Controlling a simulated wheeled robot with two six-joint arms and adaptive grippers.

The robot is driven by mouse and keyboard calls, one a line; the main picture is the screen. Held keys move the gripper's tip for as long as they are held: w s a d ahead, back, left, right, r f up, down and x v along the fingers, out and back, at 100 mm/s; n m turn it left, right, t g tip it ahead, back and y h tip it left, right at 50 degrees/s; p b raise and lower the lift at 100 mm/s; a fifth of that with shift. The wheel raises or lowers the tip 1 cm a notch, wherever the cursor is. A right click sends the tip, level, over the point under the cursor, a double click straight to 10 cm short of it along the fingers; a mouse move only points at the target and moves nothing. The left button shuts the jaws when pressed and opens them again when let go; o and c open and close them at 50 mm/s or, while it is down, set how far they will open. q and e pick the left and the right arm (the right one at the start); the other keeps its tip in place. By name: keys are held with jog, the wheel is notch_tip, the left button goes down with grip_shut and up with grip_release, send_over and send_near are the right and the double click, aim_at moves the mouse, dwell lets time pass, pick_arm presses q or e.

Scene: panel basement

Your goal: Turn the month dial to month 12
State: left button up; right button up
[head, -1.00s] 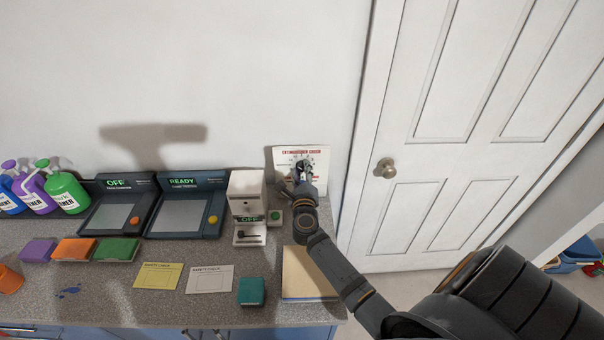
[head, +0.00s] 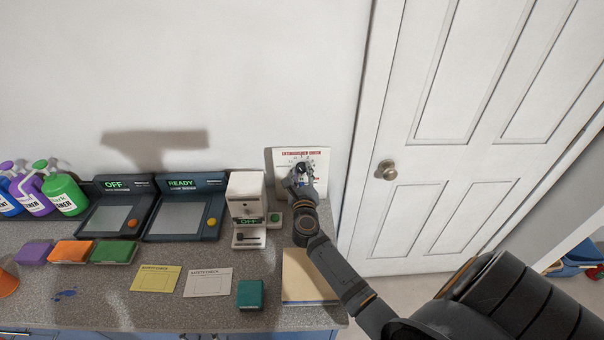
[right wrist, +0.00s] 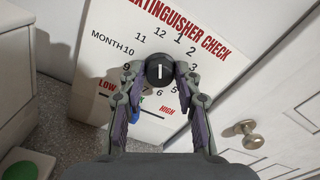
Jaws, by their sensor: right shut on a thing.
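The month dial is a round black knob (right wrist: 160,70) with a short white mark, on a white extinguisher check card (head: 315,160) against the wall. The card also fills much of the right wrist view (right wrist: 222,75). The numbers ring the knob, with 12 straight above it and 6 just below. The white mark stands about upright, in line with the 12. My right gripper (right wrist: 160,74) is shut on the knob, one finger on each side. In the head view my right gripper (head: 300,175) hides most of the dial. Some numbers are hidden behind the fingers. My left gripper is not in view.
A white dispenser (head: 247,195) with an OFF display and a green button (head: 275,218) stand just left of the card. A tan pad (head: 305,275) lies in front. A white door with a brass knob (head: 386,169) is to the right.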

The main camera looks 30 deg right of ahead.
jog(key=o, duration=1.2)
jog(key=shift+c, duration=0.2)
jog(key=v, duration=1.2)
jog(key=shift+s+f, duration=0.1)
jog(key=shift+f, duration=0.05)
